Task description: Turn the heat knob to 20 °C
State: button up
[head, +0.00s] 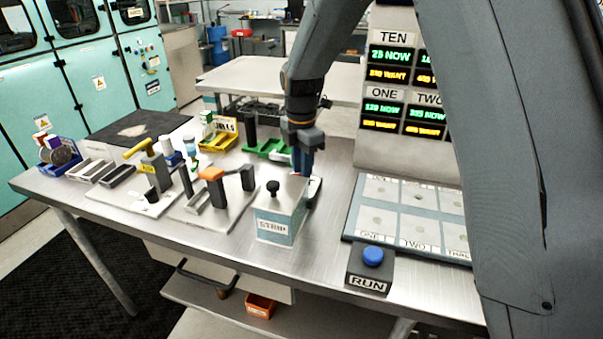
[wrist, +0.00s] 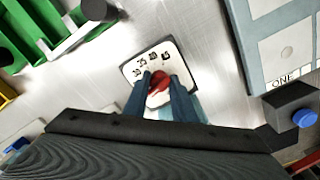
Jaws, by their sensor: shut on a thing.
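The heat knob (wrist: 158,82) is red and sits on a white plate (wrist: 186,72) with a dark rim, marked with several small dark numbers too small to read. In the wrist view, my gripper (wrist: 161,77) has its two blue fingers on either side of the knob, shut on it. The knob's pointer direction is hard to tell between the fingers. In the head view, my gripper (head: 303,172) points down behind the STRIP box (head: 279,222). That box and the fingers hide the knob there; only a dark edge of its base shows.
The STRIP box stands just in front of my gripper. A panel of lettered pads (head: 405,215) and a RUN block with a blue button (head: 373,256) lie to the right. A display tower (head: 402,145) stands behind. Green racks (head: 263,147) and several tools stand left.

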jog(key=shift+w+a+r, duration=0.1)
jog(key=shift+w+r, duration=0.05)
jog(key=shift+w, duration=0.05)
jog(key=o, duration=1)
jog(key=shift+s, duration=0.1)
notch_tip(320, 180, up, 8)
jog(key=shift+f+b, duration=0.2)
jog(key=shift+b, duration=0.9)
